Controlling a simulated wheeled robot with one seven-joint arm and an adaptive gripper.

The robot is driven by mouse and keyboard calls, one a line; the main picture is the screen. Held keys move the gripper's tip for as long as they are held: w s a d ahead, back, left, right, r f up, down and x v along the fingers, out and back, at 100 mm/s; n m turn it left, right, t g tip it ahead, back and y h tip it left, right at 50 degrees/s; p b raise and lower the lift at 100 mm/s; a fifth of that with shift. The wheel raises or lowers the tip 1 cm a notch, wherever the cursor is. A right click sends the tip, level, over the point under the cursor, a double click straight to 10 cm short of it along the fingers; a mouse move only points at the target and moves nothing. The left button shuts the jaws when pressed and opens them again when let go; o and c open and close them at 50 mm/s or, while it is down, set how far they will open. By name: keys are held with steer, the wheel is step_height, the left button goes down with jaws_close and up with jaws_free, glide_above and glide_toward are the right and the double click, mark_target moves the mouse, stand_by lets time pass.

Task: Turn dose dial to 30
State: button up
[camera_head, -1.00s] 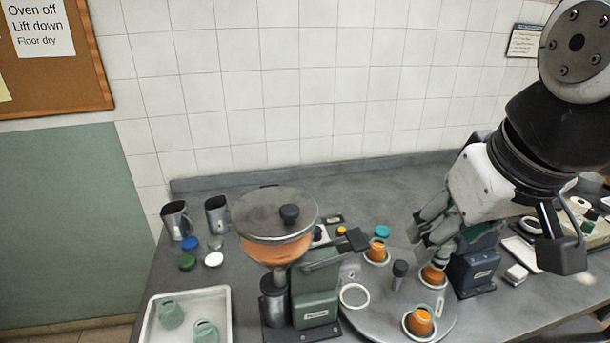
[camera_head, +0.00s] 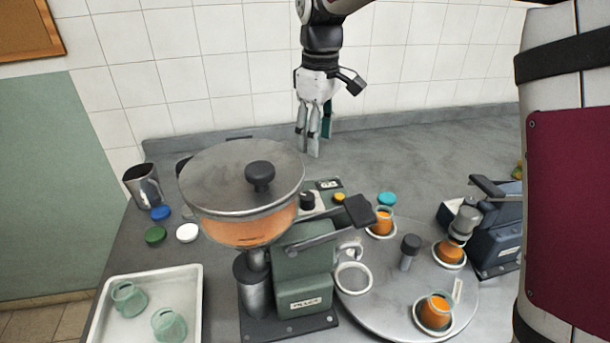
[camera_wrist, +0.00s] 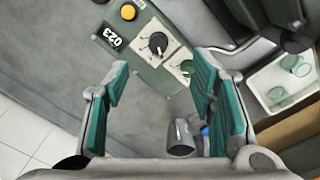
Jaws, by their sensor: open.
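The dose dial (camera_head: 307,200) is a dark knob on the pale panel behind the green dispenser (camera_head: 303,272). In the wrist view the dial (camera_wrist: 157,43) shows beyond my fingertips, with a small black display (camera_wrist: 112,36) beside it that seems to read 023. A yellow button (camera_wrist: 128,12) is near the display, and a second dark knob (camera_wrist: 186,68) sits on the same panel. My gripper (camera_head: 313,145) is open and empty, pointing down above and behind the dispenser. In the wrist view its teal-padded fingers (camera_wrist: 158,68) are spread, apart from the dial.
A lidded hopper (camera_head: 242,195) of orange contents rises beside the panel. A round turntable (camera_head: 400,300) with orange-filled jars stands right. A metal jug (camera_head: 143,186) and coloured lids are left. A white tray (camera_head: 193,300) holds green jars. The back counter is mostly clear.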

mark_target(307, 195)
steer(key=shift+n, duration=0.5)
steer(key=f, duration=0.5)
steer(key=w+a+f, duration=0.1)
steer(key=f, duration=0.5)
steer(key=w+f, duration=0.1)
steer(key=f, duration=0.5)
steer(key=shift+w+a+p, duration=0.2)
steer(key=shift+a+p, duration=0.15)
steer(key=shift+a, duration=0.05)
steer(key=c, duration=1.1)
